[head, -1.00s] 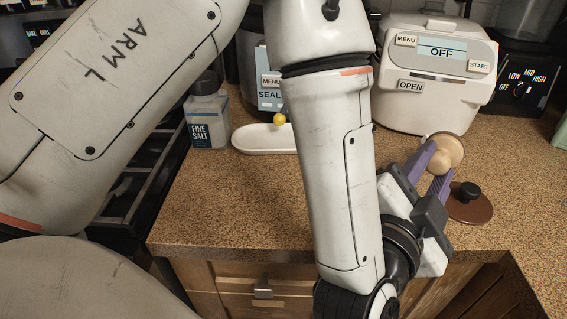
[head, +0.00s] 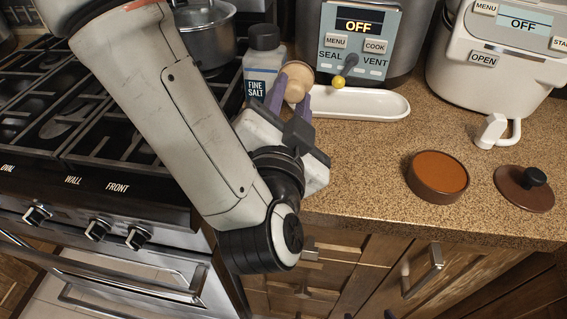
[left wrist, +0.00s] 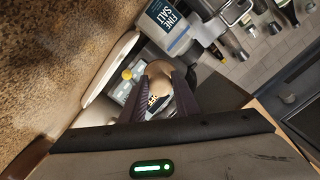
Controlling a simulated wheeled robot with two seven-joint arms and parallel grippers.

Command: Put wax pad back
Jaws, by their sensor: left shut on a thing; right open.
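My left gripper (head: 292,95) is shut on the beige, round-headed wax pad (head: 297,80). It holds the pad up in front of the fine salt bottle, near the left end of the white oblong tray. In the left wrist view the wax pad (left wrist: 158,80) sits between the purple fingers, and its lower part is partly hidden. A round brown tin (head: 438,178) with an orange-brown filling stands open on the counter. Its brown lid (head: 524,188) with a black knob lies to its right. Only the fingertips of my right gripper (head: 368,315) show, apart, at the bottom edge.
The fine salt bottle (head: 264,62) stands behind the pad, beside the stove (head: 100,110). The white oblong tray (head: 375,105) lies before the grey cooker (head: 357,45). A white cooker (head: 500,62) stands at the right. The counter between tray and tin is clear.

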